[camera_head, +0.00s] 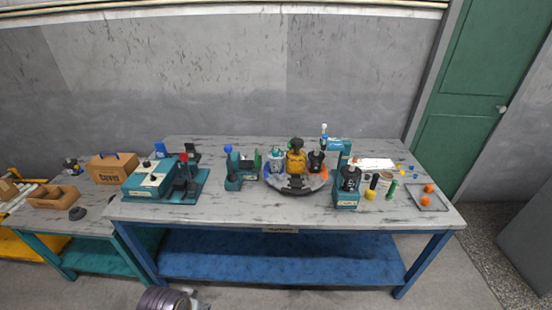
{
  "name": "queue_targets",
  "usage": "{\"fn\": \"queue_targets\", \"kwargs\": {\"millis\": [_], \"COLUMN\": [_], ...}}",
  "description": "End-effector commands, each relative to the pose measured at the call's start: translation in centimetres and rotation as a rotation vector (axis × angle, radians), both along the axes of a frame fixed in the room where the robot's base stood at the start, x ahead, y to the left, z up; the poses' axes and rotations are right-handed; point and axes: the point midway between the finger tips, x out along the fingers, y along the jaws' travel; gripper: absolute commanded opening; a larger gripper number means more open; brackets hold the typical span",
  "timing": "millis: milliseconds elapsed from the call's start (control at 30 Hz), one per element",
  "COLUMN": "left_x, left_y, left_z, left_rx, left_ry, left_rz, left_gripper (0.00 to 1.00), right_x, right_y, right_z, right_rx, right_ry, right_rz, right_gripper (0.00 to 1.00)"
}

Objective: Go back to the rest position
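Part of my own body (170,300), a dark ribbed cylinder with a small grey piece at its right end, shows at the bottom edge, left of centre. It looks like part of my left arm; no fingers can be made out. My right gripper is not in view. On the workbench (215,215) stands a dark round fixture (295,190) with a yellow-and-black part (296,158) at its middle. A teal press-like station (346,188) stands to its right, and a teal stand with a blue top (230,172) to its left. No gripper is near the bench's objects.
A large teal machine (148,179) stands at the bench's left. A tray with orange parts (428,197) and small yellow and green pieces lie at the right. A side table (97,205) holds wooden boxes. The bench's front strip is mostly clear.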

Motion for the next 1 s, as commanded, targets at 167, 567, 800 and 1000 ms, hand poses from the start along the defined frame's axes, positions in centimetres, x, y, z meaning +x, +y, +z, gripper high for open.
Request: {"fn": "queue_targets", "kwargs": {"millis": [167, 567, 800, 1000], "left_x": [0.4, 0.7, -0.1, -1.4], "left_y": [-0.1, -0.3, -0.2, -0.1], "left_z": [-2.6, -12.7, -18.9, -23.9], "left_rx": [0.0, 0.002, 0.004, 0.005], "left_ry": [0.009, 0.045, 0.064, 0.082], "left_rz": [-0.001, -0.008, -0.01, -0.014], "left_gripper": [0.35, 0.35, 0.35, 0.35], "right_x": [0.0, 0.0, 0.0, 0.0], "right_y": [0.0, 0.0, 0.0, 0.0], "right_z": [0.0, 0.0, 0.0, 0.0], "right_rx": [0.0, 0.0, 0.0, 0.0], "right_ry": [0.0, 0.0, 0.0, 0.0], "right_rz": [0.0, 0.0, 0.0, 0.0], "right_gripper": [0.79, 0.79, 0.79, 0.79]}}
